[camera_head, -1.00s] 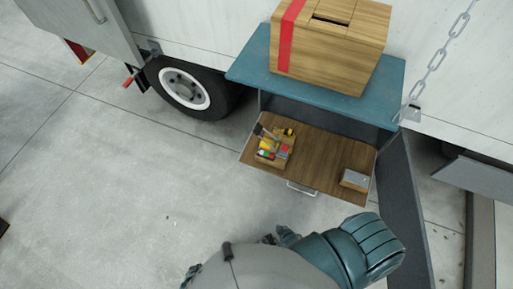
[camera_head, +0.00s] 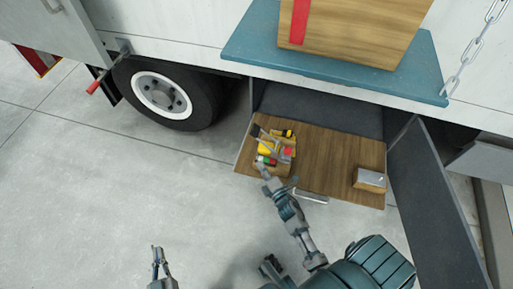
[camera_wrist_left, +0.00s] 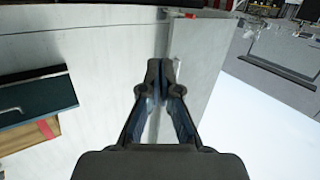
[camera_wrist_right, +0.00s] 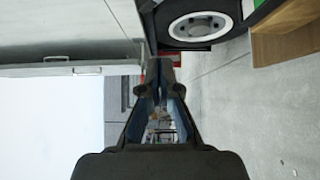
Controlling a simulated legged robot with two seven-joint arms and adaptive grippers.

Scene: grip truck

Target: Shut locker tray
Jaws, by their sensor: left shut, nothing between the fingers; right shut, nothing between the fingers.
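The wooden locker tray (camera_head: 335,160) is pulled out from the open locker (camera_head: 320,107) under the truck, with a metal handle (camera_head: 312,197) on its front edge. My right gripper (camera_head: 264,170) is shut and empty, at the tray's front left, overlapping the caddy in the picture; I cannot tell whether it touches. It also shows shut in the right wrist view (camera_wrist_right: 160,68). My left gripper (camera_head: 157,252) is shut and empty, low over the floor, well left of the tray. It also shows in the left wrist view (camera_wrist_left: 161,68).
A caddy of tools (camera_head: 270,150) stands on the tray's left, a small metal-topped block (camera_head: 370,179) on its right. The grey locker door (camera_head: 430,200) hangs open at right. A teal shelf (camera_head: 330,68) with a wooden box (camera_head: 350,30) juts out above. Floor at left is clear.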

